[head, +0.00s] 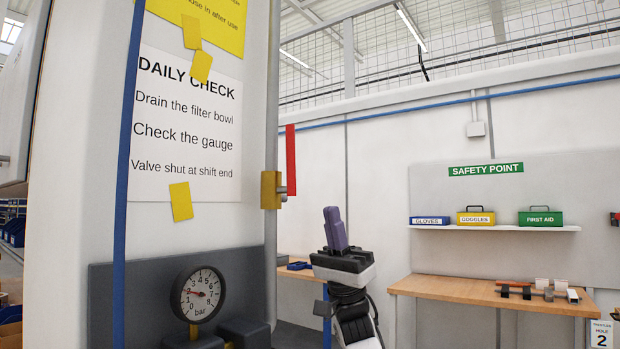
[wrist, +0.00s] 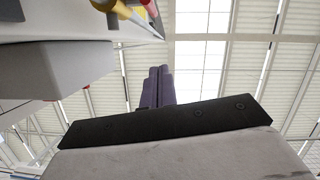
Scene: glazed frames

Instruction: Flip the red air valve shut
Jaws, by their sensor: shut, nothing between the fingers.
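The red valve lever (head: 291,160) is a flat upright bar in the head view. It points up, parallel to the grey vertical pipe (head: 271,90), from a small stem on the yellow valve body (head: 271,190). My gripper (head: 335,216) has purple fingers pointing up, shut and empty. In the picture it stands lower than the lever and to its right, apart from it. The wrist view shows the shut fingers (wrist: 158,75) from behind. Yellow and red parts at the top edge there are cut off, and I cannot tell for sure that they are the valve.
A round pressure gauge (head: 198,294) sits on a dark panel at the lower left. A daily check sign (head: 185,125) hangs on the white column. A wooden bench (head: 430,285) and a shelf (head: 500,228) with boxes stand at the right. Space around my gripper looks clear.

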